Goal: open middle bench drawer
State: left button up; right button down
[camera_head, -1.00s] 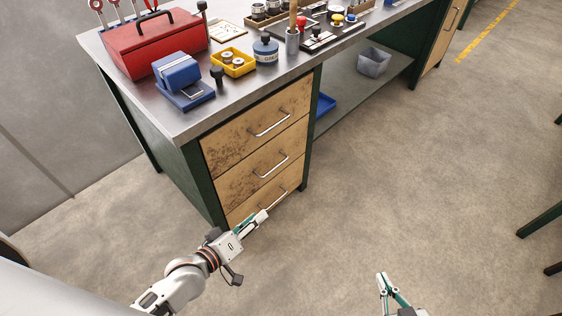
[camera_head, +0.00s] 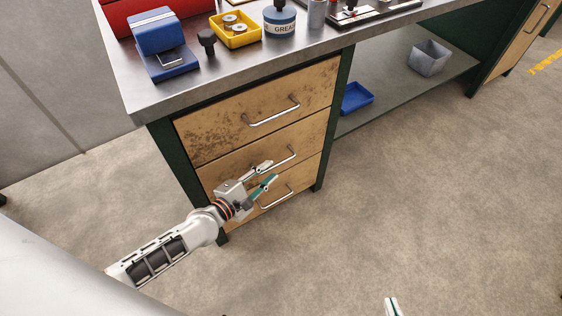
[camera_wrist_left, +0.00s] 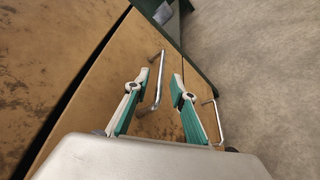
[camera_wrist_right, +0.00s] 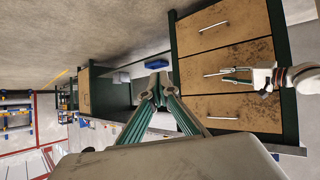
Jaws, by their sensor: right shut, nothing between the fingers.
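The middle bench drawer (camera_head: 235,168) is a stained wooden front with a silver bar handle (camera_head: 283,158). It looks shut, level with the drawers above and below. My left gripper (camera_head: 267,174) is open at this handle. In the left wrist view the middle handle (camera_wrist_left: 157,85) lies between the two spread fingers, which are apart from each other; contact cannot be told. The right wrist view also shows my left gripper (camera_wrist_right: 238,75) in front of the middle drawer (camera_wrist_right: 255,56). My right gripper (camera_wrist_right: 158,82) is shut and empty, away from the drawers.
The top drawer (camera_head: 222,124) and bottom drawer (camera_head: 303,180) have similar handles. The bench top (camera_head: 185,90) carries a blue block-like device (camera_head: 160,40), a yellow tray (camera_head: 240,40) and a grease tin (camera_head: 280,20). A blue bin (camera_head: 356,97) sits on the lower shelf. The floor right is clear.

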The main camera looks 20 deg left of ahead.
aim_at(279, 163)
pick_arm(q)
jog(key=x, duration=0.2)
jog(key=b+x, duration=0.1)
jog(key=x, duration=0.2)
jog(key=shift+f, duration=0.2)
jog(key=shift+w+d, duration=0.15)
jog(key=shift+w, duration=0.3)
grip_shut()
jog(key=shift+d, duration=0.1)
pick_arm(e)
jog(key=shift+w+a+r, duration=0.25)
jog(key=shift+w+a, duration=0.05)
jog(key=shift+a, duration=0.3)
